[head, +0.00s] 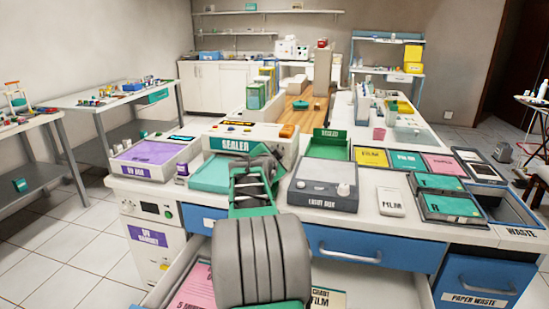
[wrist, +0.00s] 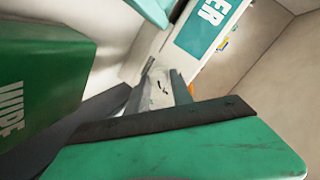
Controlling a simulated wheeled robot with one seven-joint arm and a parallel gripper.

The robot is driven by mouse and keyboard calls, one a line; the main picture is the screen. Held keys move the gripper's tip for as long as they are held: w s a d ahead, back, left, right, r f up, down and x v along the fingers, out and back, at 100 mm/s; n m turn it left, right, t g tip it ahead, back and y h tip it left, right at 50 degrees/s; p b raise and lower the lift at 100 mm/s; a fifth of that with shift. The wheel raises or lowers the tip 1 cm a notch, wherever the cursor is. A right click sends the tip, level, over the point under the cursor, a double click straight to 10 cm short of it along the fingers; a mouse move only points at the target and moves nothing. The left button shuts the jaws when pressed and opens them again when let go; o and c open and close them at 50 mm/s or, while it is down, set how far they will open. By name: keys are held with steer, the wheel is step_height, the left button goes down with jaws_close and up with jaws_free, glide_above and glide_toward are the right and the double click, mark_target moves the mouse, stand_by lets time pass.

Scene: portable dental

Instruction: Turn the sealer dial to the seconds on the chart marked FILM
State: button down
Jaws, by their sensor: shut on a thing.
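The sealer (head: 285,133) is a cream unit with a green SEALER label, standing at the back of the bench. Part of its label also shows in the wrist view (wrist: 208,28). My gripper (head: 268,158) is at the sealer's front, just right of the label. In the wrist view my gripper (wrist: 162,88) has its fingers close together on a small pale piece with dark marks, which looks like the sealer dial; most of it is hidden. The chart (head: 326,299) with CHART and FILM on it lies in the open drawer, partly covered by my arm; its seconds are not readable.
A light box (head: 322,200) stands right of my arm, with a white FILM pack (head: 391,203) beside it. A pink card (head: 196,288) lies in the open drawer. A purple-topped tray (head: 153,155) is left of the sealer. In the wrist view a green WIPE box (wrist: 40,85) is close by.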

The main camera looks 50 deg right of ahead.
steer(key=shift+f+n+g, duration=0.15)
steer(key=shift+n+g, duration=0.15)
steer(key=n, duration=0.2)
steer(key=n+g, duration=0.1)
steer(key=n, duration=0.1)
steer(key=shift+w+a+g+h, duration=0.1)
steer(key=shift+w+g+h, duration=0.05)
steer(key=shift+g+h, duration=0.2)
steer(key=n+g+h, duration=0.1)
steer(key=n, duration=0.2)
steer(key=shift+w+f, duration=0.1)
steer(key=shift+f+n+g+h, duration=0.1)
steer(key=shift+n+g+h, duration=0.3)
steer(key=shift+n, duration=0.9)
steer(key=c, duration=1.1)
jaws_free()
